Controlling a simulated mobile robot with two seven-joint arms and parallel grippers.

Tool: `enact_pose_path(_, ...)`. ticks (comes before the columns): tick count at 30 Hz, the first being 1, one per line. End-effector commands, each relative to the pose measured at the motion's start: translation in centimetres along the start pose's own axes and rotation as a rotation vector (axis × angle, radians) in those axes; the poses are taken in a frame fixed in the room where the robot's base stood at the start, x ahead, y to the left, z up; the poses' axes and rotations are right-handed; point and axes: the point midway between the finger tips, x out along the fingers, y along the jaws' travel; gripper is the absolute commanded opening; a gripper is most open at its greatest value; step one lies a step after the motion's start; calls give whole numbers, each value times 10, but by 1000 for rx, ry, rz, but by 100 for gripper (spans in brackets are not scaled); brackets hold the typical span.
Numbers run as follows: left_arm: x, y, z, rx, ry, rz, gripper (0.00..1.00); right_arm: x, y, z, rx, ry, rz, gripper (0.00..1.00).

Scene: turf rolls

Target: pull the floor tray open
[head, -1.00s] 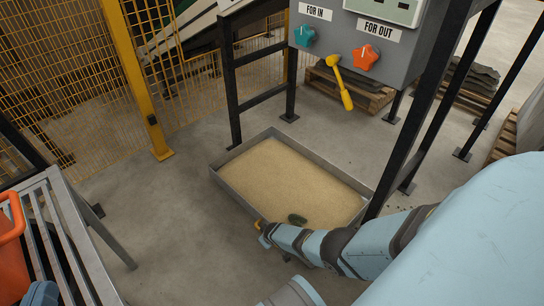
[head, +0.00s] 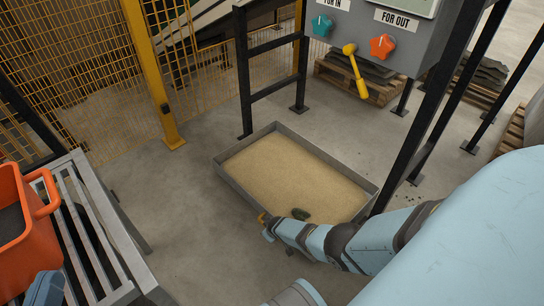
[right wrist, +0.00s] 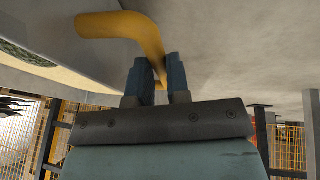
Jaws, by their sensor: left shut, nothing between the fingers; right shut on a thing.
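The floor tray (head: 222,181) is a shallow grey metal tray of sand on the concrete, out in front of the dark frame's legs. A yellow handle (head: 263,217) is on its near left corner side, mostly hidden in the head view. My right gripper (head: 267,231) is at that handle. In the right wrist view, the blue fingers of my right gripper (right wrist: 156,80) are shut on the bent yellow handle (right wrist: 125,27). My left gripper (head: 45,288) is partly in view at bottom left, in front of the orange bin; it is shut and empty.
An orange bin (head: 15,235) sits on a slatted grey bench (head: 110,225) at left. A control box (head: 395,45) with a yellow lever (head: 355,70) hangs above the tray. A dark lump (head: 300,213) lies on the sand. Floor between bench and tray is clear.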

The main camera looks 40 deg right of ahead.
Motion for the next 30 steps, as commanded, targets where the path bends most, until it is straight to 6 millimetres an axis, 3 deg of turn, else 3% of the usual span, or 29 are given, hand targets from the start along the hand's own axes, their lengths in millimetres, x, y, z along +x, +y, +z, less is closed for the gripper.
enact_pose_path(2,0,0,0,0,0,0,0,0,-1,0,0,0,-1,0)
enact_pose_path(3,0,0,0,0,0,0,0,0,-1,0,0,1,-1,24)
enact_pose_path(6,0,0,0,0,0,0,0,0,-1,0,0,1,-1,42)
enact_pose_path(17,0,0,-5,-5,-7,5,0,-6,0,-1,0,1,0,42)
enact_pose_path(28,-14,26,-12,-307,-154,4,0,-65,1,-2,1,0,-1,42)
enact_pose_path(30,-13,22,-30,-303,-97,-10,0,-78,1,-3,0,1,-1,42)
